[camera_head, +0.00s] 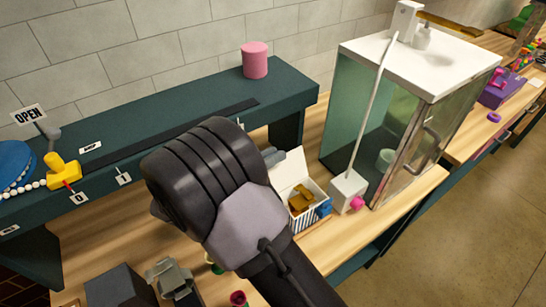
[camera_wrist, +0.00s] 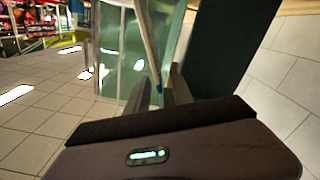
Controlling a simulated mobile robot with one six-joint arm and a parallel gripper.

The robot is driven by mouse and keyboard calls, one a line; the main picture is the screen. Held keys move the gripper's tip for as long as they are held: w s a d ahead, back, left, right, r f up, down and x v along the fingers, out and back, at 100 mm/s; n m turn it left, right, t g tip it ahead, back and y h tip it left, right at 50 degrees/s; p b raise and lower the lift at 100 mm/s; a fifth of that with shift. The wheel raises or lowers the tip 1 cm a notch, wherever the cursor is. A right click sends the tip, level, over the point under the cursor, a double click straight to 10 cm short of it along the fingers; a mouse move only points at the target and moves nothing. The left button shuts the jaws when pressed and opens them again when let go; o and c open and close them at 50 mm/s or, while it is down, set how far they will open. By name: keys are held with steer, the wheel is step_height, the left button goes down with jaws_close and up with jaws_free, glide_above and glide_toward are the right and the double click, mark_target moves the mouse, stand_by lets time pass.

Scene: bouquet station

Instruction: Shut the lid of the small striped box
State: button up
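The small striped box (camera_head: 306,220) stands on the wooden counter in the head view, right of my arm. Its front has dark and white stripes. Its white lid (camera_head: 288,170) stands open at the back, and a golden-brown item shows inside. My gripper (camera_head: 274,156) is behind the lid, partly hidden by my wrist; whether it touches the lid I cannot tell. In the wrist view, the two grey fingers of my gripper (camera_wrist: 161,80) stand apart with a gap between them. I make out no box in the wrist view.
A glass case (camera_head: 375,110) with a white top stands right of the box. A white block with a pink knob (camera_head: 356,203) and a blue item (camera_head: 323,208) are close beside the box. A dark green shelf (camera_head: 150,120) with a pink cylinder (camera_head: 254,60) runs behind.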

steer(key=shift+w+d, duration=0.25)
steer(key=shift+d, duration=0.1)
jaws_close()
stand_by(1.2)
